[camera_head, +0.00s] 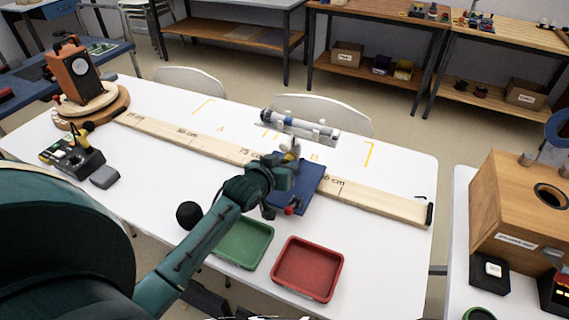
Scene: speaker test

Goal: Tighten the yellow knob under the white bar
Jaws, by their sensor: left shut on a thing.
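The white bar (299,127), a short pale holder with a grey and blue cylinder lying along it, stands above the far side of the table. My left gripper (287,156) is just below and in front of it, over a blue plate (304,186). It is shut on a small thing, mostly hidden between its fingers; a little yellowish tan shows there. I take it for the yellow knob, but its shape and turn cannot be told. My right gripper is not in view.
A long wooden ruler (190,136) runs across the white table. Green (243,262) and red trays (308,294) lie in front. A wooden speaker (72,66) stands on a round base at far left. A black device (75,158) sits left.

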